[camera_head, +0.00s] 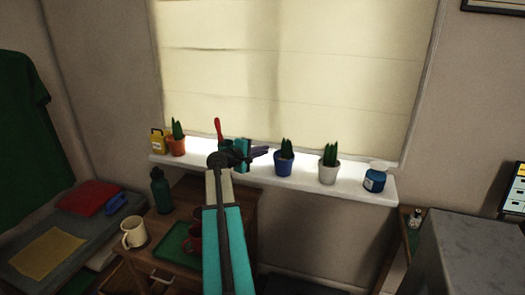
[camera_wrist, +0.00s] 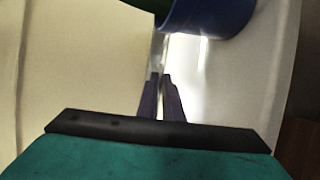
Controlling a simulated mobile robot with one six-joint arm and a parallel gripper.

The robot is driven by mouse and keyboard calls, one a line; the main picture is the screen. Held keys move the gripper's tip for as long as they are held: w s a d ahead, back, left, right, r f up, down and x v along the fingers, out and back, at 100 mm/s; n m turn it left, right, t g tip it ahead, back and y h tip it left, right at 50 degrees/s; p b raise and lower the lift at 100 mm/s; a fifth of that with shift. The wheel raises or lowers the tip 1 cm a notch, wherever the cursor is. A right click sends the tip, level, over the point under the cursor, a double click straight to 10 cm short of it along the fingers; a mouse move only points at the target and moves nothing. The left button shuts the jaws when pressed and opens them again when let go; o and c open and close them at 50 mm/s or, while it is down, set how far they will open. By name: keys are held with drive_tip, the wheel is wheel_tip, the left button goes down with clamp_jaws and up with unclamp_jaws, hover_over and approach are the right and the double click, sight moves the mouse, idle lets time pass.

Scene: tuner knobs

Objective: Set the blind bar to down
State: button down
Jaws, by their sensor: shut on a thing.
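The cream blind (camera_head: 300,75) hangs over most of the window, its lower edge close above the white sill. The blind also fills the left of the wrist view (camera_wrist: 75,75). My gripper (camera_head: 266,151) reaches to the blind's lower edge, between a red-handled thing and a blue pot. In the wrist view my gripper (camera_wrist: 161,77) has its dark purple fingers close together, shut on the pale blind bar (camera_wrist: 158,58) at that edge. The fingers hide part of the bar, and the head view does not show the grip clearly.
On the sill (camera_head: 355,189) stand a yellow can (camera_head: 157,142), an orange pot (camera_head: 177,147), the blue pot (camera_head: 284,164), a white pot (camera_head: 329,172) and a blue jar (camera_head: 375,181). The blue pot (camera_wrist: 210,15) is very near my fingers. Below is a wooden table with mugs.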

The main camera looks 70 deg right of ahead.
drive_tip(key=c, duration=1.9)
unclamp_jaws()
drive_tip(key=b+v, duration=0.1)
drive_tip(key=v, duration=1.3)
drive_tip(key=shift+f, duration=0.1)
